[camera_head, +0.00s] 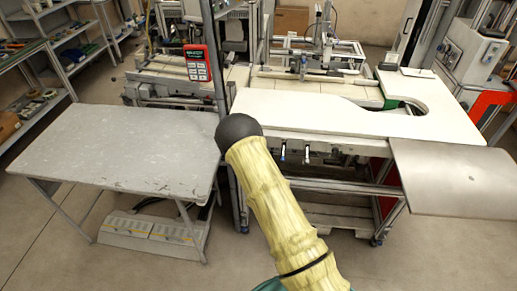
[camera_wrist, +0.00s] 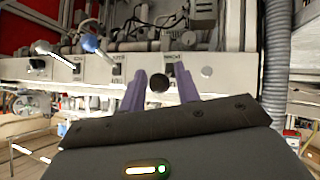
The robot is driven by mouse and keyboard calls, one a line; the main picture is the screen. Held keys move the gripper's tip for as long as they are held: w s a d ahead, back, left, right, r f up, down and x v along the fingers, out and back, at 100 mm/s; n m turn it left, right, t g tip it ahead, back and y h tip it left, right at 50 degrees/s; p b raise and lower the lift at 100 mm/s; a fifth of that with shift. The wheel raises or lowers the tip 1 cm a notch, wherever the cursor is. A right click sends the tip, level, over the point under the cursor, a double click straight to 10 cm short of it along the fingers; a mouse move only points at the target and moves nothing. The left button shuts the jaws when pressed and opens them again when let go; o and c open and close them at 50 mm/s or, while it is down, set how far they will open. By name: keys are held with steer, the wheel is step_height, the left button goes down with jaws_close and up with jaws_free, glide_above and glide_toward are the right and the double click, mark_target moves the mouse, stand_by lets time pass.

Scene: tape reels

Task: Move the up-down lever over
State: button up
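In the wrist view my gripper (camera_wrist: 160,72) has its two purple-grey fingers apart, pointing at a pale control panel (camera_wrist: 218,68). A round black knob (camera_wrist: 159,82) shows in the gap between the fingers; I cannot tell its depth or whether they touch it. To the left, a lever with a blue tip (camera_wrist: 92,44) and a lever with a pale grey tip (camera_wrist: 43,47) stick out of the panel. Their small labels are too blurred to read, so I cannot tell which is the up-down lever. In the head view, small levers (camera_head: 283,151) hang below the white worktop; my gripper is hidden there.
The white worktop (camera_head: 300,112) overhangs the panel, with a metal plate (camera_head: 455,178) at its right. A grey table (camera_head: 120,150) stands to the left, beside a dark vertical post. A ribbed grey hose (camera_wrist: 276,60) runs right of my gripper in the wrist view.

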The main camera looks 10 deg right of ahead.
steer(key=shift+o, duration=0.4)
steer(key=b+v, duration=0.2)
steer(key=v, duration=1.5)
steer(key=shift+s, duration=0.2)
steer(key=shift+r, duration=0.15)
steer(key=s+d+r+n+y, duration=0.2)
steer(key=s+r+y, duration=0.4)
steer(key=s+r, duration=0.15)
steer(key=s+d+g, duration=0.3)
steer(key=s, duration=0.7)
steer(key=s+d+n+g, duration=0.1)
steer(key=s+d+g, duration=0.1)
steer(key=s, duration=0.9)
steer(key=shift+d+r+n+g, duration=0.2)
steer(key=shift+d+n+g, duration=0.15)
steer(key=shift+d, duration=0.35)
